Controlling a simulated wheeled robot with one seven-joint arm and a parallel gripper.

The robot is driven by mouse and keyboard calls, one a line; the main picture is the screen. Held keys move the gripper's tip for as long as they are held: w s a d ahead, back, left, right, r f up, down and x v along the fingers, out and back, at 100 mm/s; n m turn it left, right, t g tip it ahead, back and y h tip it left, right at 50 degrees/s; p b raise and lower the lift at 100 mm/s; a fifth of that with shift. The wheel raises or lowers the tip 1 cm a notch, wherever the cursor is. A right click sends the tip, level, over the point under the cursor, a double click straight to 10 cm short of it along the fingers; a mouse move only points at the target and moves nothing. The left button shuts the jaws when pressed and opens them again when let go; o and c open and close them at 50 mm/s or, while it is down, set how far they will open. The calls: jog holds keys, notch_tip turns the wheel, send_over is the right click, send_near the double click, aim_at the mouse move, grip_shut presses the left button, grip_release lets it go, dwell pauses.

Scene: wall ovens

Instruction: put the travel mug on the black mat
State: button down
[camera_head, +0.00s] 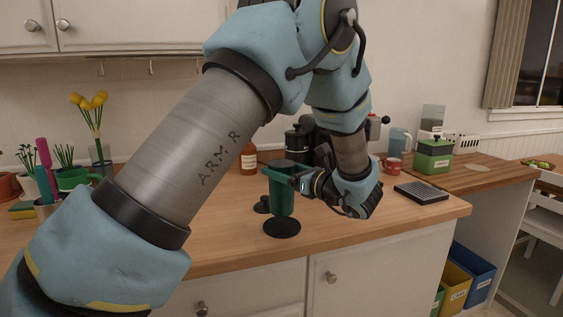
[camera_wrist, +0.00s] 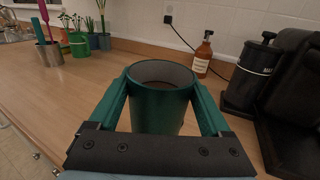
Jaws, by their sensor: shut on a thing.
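The travel mug (camera_head: 282,196) is a dark green, open-topped cylinder standing upright in the head view. It also fills the middle of the wrist view (camera_wrist: 158,108), where its pale grey inside shows. My gripper (camera_head: 293,181) is shut on it, with one green finger on each side of the mug in the wrist view (camera_wrist: 161,88). A round black mat (camera_head: 282,229) lies on the wooden counter directly below the mug. The mug's base overlaps the mat's far part in the head view; I cannot tell whether they touch.
A brown bottle (camera_head: 249,160) and a black canister (camera_wrist: 250,75) stand behind. A dark ridged tray (camera_head: 421,192) lies to the right. The counter's front edge is close to the mat.

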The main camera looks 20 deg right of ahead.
aim_at(291, 188)
jog(key=shift+f+p, duration=0.45)
jog(key=shift+f, duration=1.6)
grip_release()
jog(key=shift+f, duration=0.1)
jog(key=shift+r, duration=0.2)
jog(key=shift+s+d+f, duration=0.1)
jog(key=shift+s+d, duration=0.05)
jog(key=shift+s, duration=0.1)
jog(key=b+v, duration=0.4)
jog(key=v, duration=0.7)
jog(key=shift+s, duration=0.25)
